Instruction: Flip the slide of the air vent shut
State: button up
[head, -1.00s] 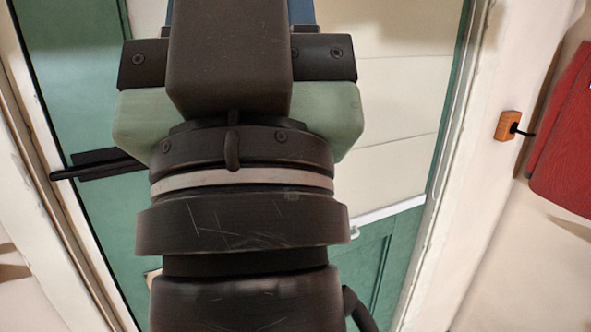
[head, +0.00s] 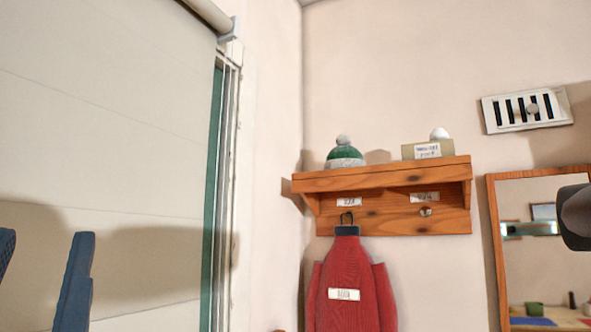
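The air vent (head: 504,113) is a white slotted plate high on the wall at the upper right of the head view. Dark gaps show between its white bars. A round greyish knob (head: 532,108) sits on its right half. My gripper (head: 43,238) shows at the lower left edge as two blue fingers, set apart with nothing seen between them. It is in front of the pale blind, far to the left of the vent and lower in the picture. The rest of my gripper is out of frame.
A wooden shelf (head: 380,179) with a green bobble hat (head: 344,155) and a small labelled box (head: 427,151) is left of and below the vent. A red coat (head: 346,280) hangs under it. A framed mirror (head: 493,240) is below the vent, partly covered by a dark rounded part.

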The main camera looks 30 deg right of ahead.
aim_at(532, 110)
jog(key=z, duration=2.15)
jog(key=i+j+z, duration=0.15)
jog(key=i, duration=0.4)
jog(key=i+j+z, duration=0.1)
jog(key=i+j, duration=0.25)
jog(key=i, duration=0.2)
jog(key=i+j+z, duration=0.15)
jog(key=i+j, duration=0.2)
jog(key=i, duration=0.15)
